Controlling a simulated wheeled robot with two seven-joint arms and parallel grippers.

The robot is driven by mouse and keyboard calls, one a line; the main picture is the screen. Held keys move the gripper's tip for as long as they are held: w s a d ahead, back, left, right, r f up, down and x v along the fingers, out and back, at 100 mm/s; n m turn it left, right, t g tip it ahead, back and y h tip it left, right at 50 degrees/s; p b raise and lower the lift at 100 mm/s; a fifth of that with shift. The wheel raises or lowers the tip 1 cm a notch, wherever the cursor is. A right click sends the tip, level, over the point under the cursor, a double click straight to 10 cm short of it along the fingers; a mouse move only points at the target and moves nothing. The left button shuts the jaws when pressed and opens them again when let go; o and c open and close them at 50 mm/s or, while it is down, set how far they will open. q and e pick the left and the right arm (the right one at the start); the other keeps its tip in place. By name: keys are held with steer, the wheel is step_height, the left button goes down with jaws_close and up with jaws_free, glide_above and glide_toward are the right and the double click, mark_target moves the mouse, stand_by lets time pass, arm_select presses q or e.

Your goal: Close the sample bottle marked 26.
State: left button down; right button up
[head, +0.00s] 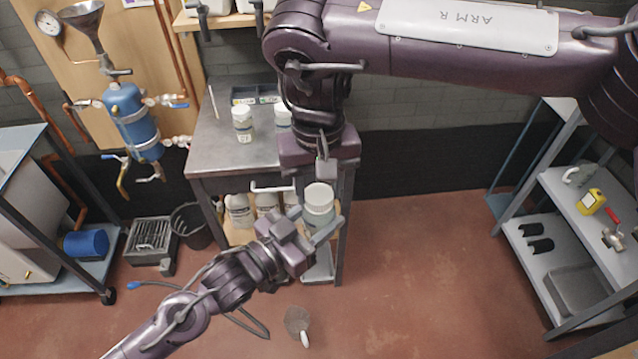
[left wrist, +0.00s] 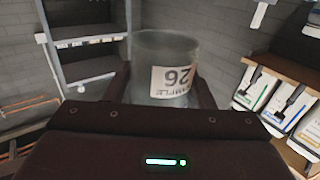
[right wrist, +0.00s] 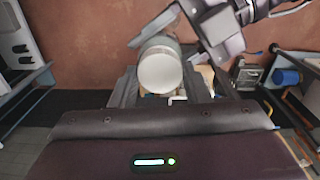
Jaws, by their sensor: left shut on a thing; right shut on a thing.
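The sample bottle marked 26 (left wrist: 165,68) is clear, with a white label that appears upside down in the left wrist view. My left gripper (head: 314,224) is shut around its body and holds it in the air in front of the bench. A wide white cap (head: 319,193) is at the bottle's top in the head view. My right gripper (head: 322,172) comes down from above and is shut on the cap, which shows between its fingers in the right wrist view (right wrist: 160,73). I cannot tell whether the cap is screwed down.
Two white-capped bottles (head: 242,125) (head: 283,116) and a dark tray (head: 256,94) stand on the metal bench (head: 215,155). White jugs (head: 239,210) are on its lower shelf. A grey rack (head: 560,230) stands at right. The red floor (head: 420,270) between is mostly clear.

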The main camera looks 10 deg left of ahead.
steer(key=shift+m, duration=0.8)
steer(key=o, duration=0.9)
steer(key=shift+r, duration=2.3)
